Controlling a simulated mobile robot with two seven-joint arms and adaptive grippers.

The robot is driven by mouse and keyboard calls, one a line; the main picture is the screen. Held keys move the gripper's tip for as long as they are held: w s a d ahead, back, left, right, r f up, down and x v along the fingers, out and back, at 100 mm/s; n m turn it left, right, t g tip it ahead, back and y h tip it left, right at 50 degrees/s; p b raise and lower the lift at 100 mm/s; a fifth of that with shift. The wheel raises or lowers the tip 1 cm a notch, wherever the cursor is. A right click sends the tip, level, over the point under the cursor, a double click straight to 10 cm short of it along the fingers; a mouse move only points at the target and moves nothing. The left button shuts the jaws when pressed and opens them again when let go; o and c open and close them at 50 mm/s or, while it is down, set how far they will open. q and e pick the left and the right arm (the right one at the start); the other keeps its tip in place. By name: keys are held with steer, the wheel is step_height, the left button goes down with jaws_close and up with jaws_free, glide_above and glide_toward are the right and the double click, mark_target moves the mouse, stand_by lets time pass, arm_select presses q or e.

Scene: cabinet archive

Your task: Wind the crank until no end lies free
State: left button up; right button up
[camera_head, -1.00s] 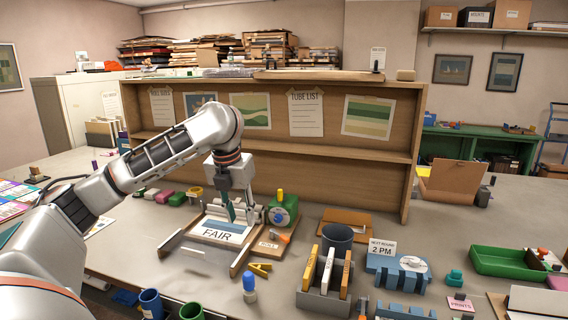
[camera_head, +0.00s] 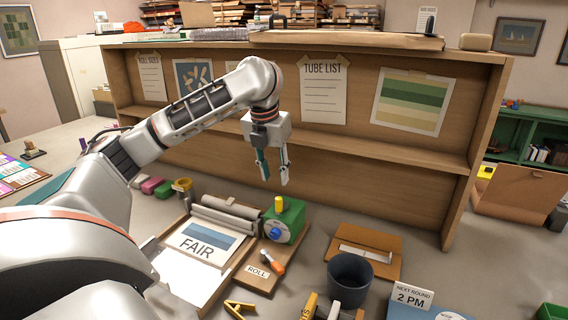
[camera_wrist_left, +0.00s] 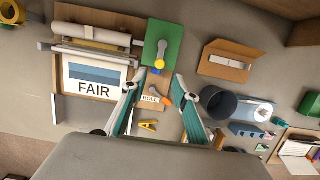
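A green crank box (camera_head: 293,219) stands at the right end of a pale roller (camera_head: 229,207), with a blue round part (camera_head: 275,233) on its front and an upright yellow knob (camera_head: 279,204). A sheet reading FAIR (camera_head: 204,244) with a blue picture lies flat in the wooden tray (camera_head: 228,272), its far edge by the roller. My left gripper (camera_head: 274,180) is raised above and behind the crank box, open and empty. In the left wrist view its spread fingers (camera_wrist_left: 160,75) point toward the box (camera_wrist_left: 152,32) and yellow knob (camera_wrist_left: 160,64). My right gripper is not in view.
An orange-handled tool (camera_head: 272,262), a ROLL label (camera_head: 257,271) and a yellow clip (camera_head: 238,308) are near the tray. A dark cup (camera_head: 349,279) and brown folder (camera_head: 364,250) stand right. The wooden shelf unit (camera_head: 330,165) rises close behind the gripper.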

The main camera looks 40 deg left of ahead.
mark_target(279, 198)
arm_select(q)
steer(key=shift+x, duration=4.55)
steer(key=shift+w+f, duration=0.1)
steer(key=shift+f, duration=0.2)
jaws_close()
